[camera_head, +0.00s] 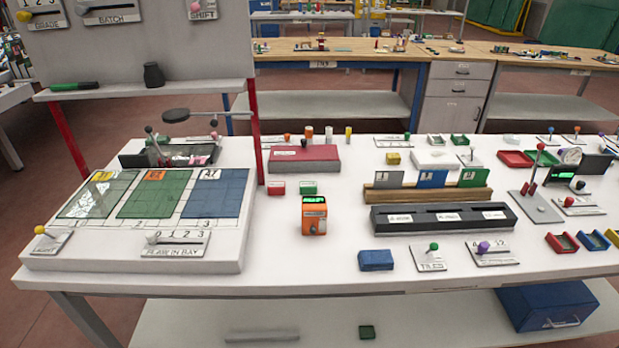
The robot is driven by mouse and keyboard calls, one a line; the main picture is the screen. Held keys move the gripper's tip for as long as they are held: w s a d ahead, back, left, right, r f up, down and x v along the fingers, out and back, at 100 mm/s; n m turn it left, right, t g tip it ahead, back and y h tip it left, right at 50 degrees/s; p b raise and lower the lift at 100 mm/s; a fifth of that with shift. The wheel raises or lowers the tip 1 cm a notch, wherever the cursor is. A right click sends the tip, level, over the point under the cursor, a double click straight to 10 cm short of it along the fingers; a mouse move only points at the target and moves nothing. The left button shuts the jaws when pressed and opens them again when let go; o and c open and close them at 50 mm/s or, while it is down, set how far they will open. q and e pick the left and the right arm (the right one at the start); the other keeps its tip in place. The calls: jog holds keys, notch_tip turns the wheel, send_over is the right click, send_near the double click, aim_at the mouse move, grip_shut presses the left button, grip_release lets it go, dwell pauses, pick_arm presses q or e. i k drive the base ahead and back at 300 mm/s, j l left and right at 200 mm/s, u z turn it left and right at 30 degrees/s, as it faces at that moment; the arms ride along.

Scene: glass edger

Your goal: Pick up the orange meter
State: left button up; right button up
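The orange meter (314,215) stands upright on the white table, near the middle. Neither of my grippers is in view.
Left of the meter is a raised white board (140,245) with green and blue mats. A blue block (376,260) lies to its front right, a long black tray (442,218) to its right. Small red and green boxes (308,187) sit behind. The table in front is clear.

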aim_at(315, 210)
jog(key=j+z, duration=0.35)
jog(key=j, duration=0.5)
jog(key=k+j+z, duration=0.1)
jog(key=j+z, duration=0.2)
jog(key=j, duration=0.55)
